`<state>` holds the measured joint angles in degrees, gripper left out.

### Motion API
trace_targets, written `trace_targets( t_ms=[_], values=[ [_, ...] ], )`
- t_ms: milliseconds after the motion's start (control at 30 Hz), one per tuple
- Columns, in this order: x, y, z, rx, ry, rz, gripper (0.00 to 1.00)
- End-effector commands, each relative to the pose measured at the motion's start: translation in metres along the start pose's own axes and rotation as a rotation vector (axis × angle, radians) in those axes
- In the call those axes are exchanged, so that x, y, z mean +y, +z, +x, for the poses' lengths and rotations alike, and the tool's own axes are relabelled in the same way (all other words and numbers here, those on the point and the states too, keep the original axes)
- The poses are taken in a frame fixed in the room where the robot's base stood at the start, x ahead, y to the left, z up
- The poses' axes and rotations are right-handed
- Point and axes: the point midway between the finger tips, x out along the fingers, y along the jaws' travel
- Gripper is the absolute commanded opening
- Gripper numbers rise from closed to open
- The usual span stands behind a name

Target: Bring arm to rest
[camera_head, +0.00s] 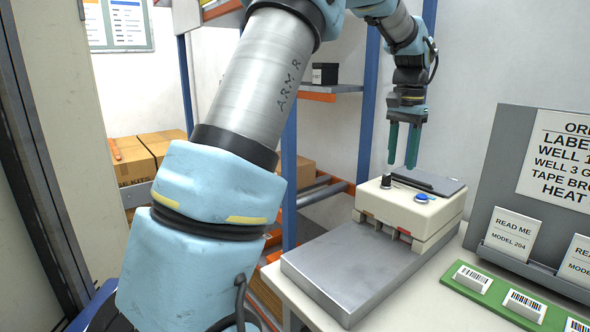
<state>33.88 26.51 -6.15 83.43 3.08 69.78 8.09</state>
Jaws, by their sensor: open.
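My arm (245,80) fills the left and centre of the head view, bent up and over to the right. My gripper (402,160) hangs with its two dark green fingers pointing down. The fingers are apart and hold nothing. They are near the back of a white device (425,212) on the bench. The device has a black knob, a blue button and a dark flat part on top. I cannot tell exactly how far the fingertips are above or behind it.
A grey metal plate (345,270) extends forward from the device. A grey sign board (510,150) stands at the right, with a green strip (490,295) of barcoded pieces before it. Behind is a shelf rack with blue posts (368,90) and cardboard boxes (160,150).

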Motion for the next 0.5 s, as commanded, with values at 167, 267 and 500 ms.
trace_targets(
  t_ms=[167,267,500],
  values=[
    [-0.019,0.02,0.009,0.009,-0.003,-0.054,0.46],
    [-0.034,0.036,0.018,0.016,-0.006,-0.098,0.46],
    [-0.074,0.1,0.047,0.04,-0.013,-0.249,0.46]
  ],
)
